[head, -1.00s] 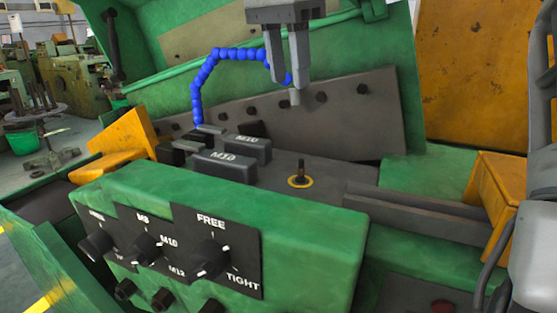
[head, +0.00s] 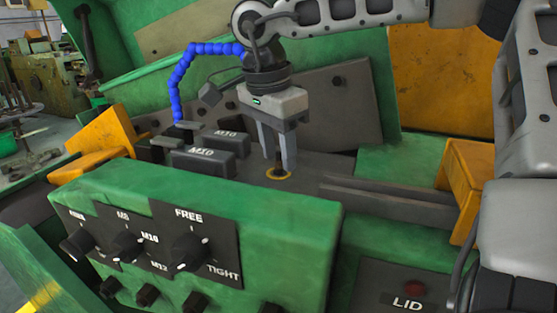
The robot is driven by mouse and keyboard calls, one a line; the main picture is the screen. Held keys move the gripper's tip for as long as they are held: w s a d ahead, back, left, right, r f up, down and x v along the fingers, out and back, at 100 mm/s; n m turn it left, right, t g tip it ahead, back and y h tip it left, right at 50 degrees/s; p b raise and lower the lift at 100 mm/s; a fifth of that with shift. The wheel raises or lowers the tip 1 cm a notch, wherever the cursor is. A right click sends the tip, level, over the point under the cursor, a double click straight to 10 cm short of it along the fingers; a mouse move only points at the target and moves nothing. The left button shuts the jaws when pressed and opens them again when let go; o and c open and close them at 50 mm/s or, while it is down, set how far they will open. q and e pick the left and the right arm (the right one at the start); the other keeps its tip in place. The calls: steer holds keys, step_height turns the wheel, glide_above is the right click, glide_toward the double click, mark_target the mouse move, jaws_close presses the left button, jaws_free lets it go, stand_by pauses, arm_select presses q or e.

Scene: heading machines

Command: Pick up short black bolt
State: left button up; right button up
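The short black bolt (head: 278,164) stands upright in a yellow-ringed hole (head: 278,176) on the dark machine bed. My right gripper (head: 279,163) points down over it from above. Its two fingers are apart, one to each side of the bolt, with their tips low near the ring. The right fingertip hides part of the bolt's surroundings, and I cannot tell whether either finger touches it. My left gripper is not in view.
A green control box (head: 190,220) with knobs stands in front. A grey rail (head: 395,197) lies to the right.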

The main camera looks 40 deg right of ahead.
steer(key=shift+f, duration=0.55)
jaws_close()
steer(key=shift+r, duration=0.1)
